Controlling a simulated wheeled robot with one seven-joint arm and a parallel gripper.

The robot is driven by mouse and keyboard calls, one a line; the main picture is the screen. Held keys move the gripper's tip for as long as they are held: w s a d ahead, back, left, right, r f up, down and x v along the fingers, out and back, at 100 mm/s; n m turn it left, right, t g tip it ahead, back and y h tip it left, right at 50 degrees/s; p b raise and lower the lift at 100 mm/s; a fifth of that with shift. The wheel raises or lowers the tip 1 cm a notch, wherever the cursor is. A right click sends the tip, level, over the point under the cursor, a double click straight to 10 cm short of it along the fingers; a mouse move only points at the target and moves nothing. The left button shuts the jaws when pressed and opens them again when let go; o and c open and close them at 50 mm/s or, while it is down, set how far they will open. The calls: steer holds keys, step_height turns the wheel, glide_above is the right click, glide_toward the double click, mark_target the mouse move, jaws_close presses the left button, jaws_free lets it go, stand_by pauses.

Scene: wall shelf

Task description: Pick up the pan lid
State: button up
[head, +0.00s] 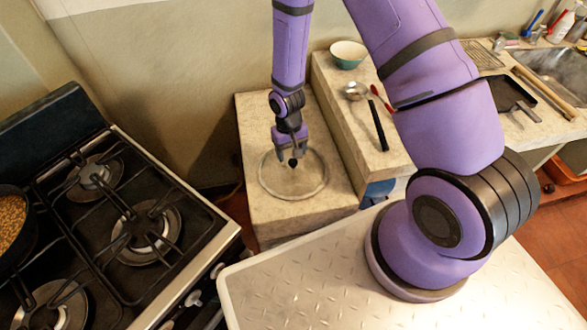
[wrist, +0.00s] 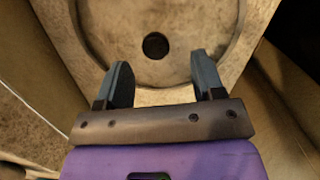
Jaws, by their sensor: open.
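The pan lid (head: 309,187) is a round, clear glass lid with a thin rim and a dark knob at its centre. It lies flat on the lower stone counter (head: 259,222) between the stove and the higher counter. In the head view my gripper (head: 293,158) points down above the lid, close to its knob. In the wrist view the lid's dark knob (wrist: 155,45) shows ahead of my gripper (wrist: 163,75), between the lines of its two fingers. The fingers are apart with nothing between them. The exact height above the knob is hard to tell.
A gas stove (head: 110,215) with a pan of food (head: 10,228) stands at left. The higher counter at right holds a green bowl (head: 348,54), a ladle (head: 356,91), a black-handled utensil (head: 379,128) and a dark tray (head: 508,93). A wall rises close behind the lid.

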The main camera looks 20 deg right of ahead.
mark_target(293, 161)
steer(key=shift+s+d+f, duration=0.15)
steer(key=shift+f, duration=1.1)
steer(key=shift+s+d+f, duration=0.1)
steer(key=shift+s+f, duration=0.05)
steer(key=shift+f, duration=1.05)
jaws_close()
